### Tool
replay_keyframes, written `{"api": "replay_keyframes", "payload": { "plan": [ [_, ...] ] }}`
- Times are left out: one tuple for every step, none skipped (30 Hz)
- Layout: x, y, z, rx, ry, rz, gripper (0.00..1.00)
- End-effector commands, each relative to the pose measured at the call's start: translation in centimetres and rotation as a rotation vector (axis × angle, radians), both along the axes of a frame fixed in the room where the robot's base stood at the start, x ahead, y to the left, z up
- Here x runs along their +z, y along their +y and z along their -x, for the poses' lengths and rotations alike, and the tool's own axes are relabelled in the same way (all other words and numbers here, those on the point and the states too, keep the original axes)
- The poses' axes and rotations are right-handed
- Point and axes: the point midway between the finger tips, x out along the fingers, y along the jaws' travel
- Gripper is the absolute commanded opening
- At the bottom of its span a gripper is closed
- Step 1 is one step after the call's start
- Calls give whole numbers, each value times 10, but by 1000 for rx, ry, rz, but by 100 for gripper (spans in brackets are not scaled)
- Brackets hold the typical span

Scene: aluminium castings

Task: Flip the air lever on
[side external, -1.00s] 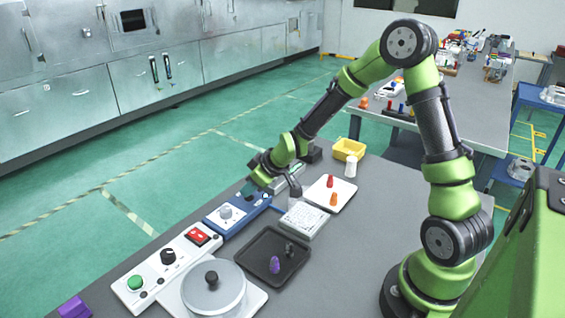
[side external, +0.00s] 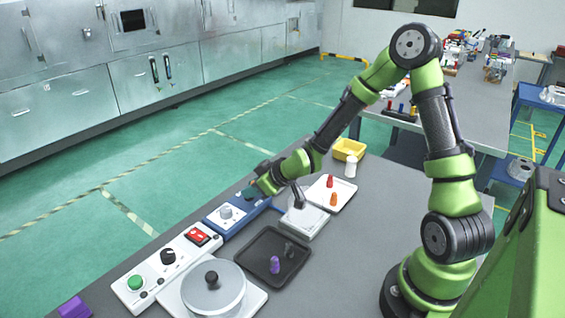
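A blue box (side external: 231,221) with a pale round knob (side external: 226,211) on top stands near the table's far-left edge. My gripper (side external: 252,191) is low over the right end of this box, at the end of the green wrist. Its fingers are small and dark there, and I cannot tell whether they are open or shut, or whether they touch anything. I cannot make out the air lever; my gripper and wrist cover the right end of the box.
Left of the blue box is a white panel (side external: 150,277) with a red switch (side external: 198,237), black knob and green button. Nearby are a lidded grey pot (side external: 213,290), a black tray (side external: 262,268), a white tray (side external: 345,200) with small pieces, and a yellow bin (side external: 349,147). The table's right side is clear.

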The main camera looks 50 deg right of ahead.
Motion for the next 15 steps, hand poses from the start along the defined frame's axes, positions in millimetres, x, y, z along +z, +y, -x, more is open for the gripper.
{"api": "replay_keyframes", "payload": {
  "plan": [
    [-4,-1,4,-6,15,-4,34],
    [-4,-2,4,-6,15,-4,39],
    [-4,-1,3,-5,13,-4,45],
    [-4,-1,3,-4,12,-3,46],
    [-3,-1,3,-4,11,-3,46],
    [-3,-1,3,-3,10,-3,46],
    [-3,-1,2,-3,9,-3,46],
    [-2,-1,2,-3,8,-2,46],
    [-2,-1,2,-3,8,-2,46],
    [-2,-1,2,-2,7,-2,46],
    [-2,-1,2,-2,7,-2,46],
    [-1,-1,2,-2,6,-1,46],
    [0,-1,3,-2,5,-1,46],
    [2,-1,4,-2,5,-1,46],
    [4,-2,7,-2,5,-1,46]
  ]
}}
